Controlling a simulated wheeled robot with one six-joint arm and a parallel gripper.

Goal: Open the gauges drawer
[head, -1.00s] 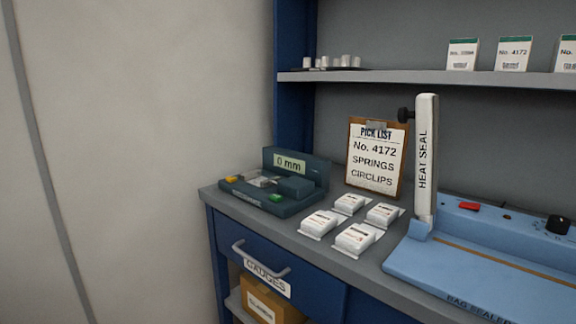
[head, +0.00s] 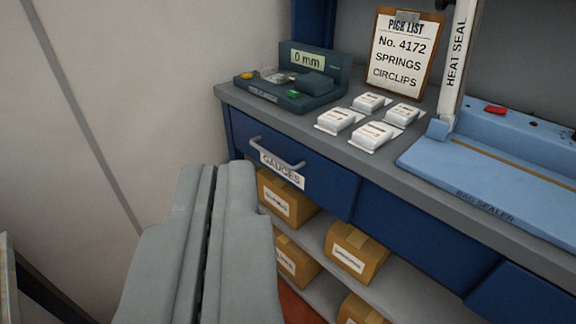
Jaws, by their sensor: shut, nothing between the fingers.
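The gauges drawer (head: 325,179) is a blue drawer front under the grey worktop, at the left end of the bench. It is closed, flush with the bench front. A grey bar handle (head: 277,155) runs across it, above a white label reading GAUGES (head: 283,171). My gripper (head: 218,170) is in the lower left of the view, its two grey fingers shut together with nothing between them. Its tips appear left of and below the handle, apart from it in the picture. How far they are from the drawer in depth I cannot tell.
On the worktop (head: 400,165) stand a gauge device reading 0 mm (head: 290,80), several white packets (head: 370,135), a clipboard (head: 403,55) and a blue bag sealer (head: 500,160). Cardboard boxes (head: 355,252) sit on shelves below. A pale wall (head: 130,90) is left; the floor shows little.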

